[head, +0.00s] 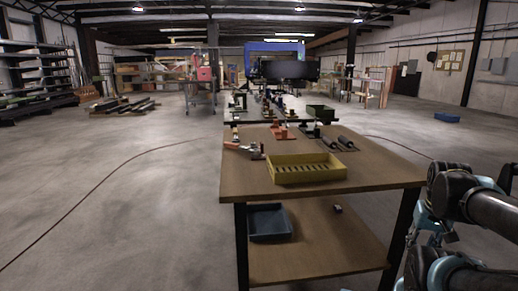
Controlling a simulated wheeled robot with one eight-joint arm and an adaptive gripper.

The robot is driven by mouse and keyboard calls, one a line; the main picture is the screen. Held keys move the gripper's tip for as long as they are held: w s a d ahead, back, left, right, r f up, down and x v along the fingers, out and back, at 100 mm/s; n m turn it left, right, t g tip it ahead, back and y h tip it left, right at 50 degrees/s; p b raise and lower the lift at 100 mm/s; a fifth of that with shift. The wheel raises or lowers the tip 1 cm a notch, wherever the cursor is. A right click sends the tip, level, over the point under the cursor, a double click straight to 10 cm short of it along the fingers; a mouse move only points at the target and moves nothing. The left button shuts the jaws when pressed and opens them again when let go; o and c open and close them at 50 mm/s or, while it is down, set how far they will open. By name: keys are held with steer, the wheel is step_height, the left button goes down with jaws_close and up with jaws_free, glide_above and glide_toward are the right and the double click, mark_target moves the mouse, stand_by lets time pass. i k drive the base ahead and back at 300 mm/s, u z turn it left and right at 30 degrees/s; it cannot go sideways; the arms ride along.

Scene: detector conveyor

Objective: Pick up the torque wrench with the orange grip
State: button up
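In the head view, a tool with an orange-red grip (233,145) lies near the left edge of the wooden table (365,172). Its grey metal end points right, and it looks like the torque wrench, though it is too small to be certain. It lies just behind the yellow tray, apart from it. Black and teal links of my own arm stand at the lower right, right of the table. I cannot make out my gripper among them. No part of my arm touches the tool.
A yellow tray (306,177) stands on the table's front part. Dark cylindrical tools (338,144) and a red part (280,133) lie behind it. A blue bin (269,222) sits on the lower shelf. A cable (95,190) crosses the otherwise open floor at left.

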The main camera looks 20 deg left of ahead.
mark_target(235, 147)
steer(key=z, duration=0.15)
steer(key=i, duration=0.2)
steer(key=u, duration=1.2)
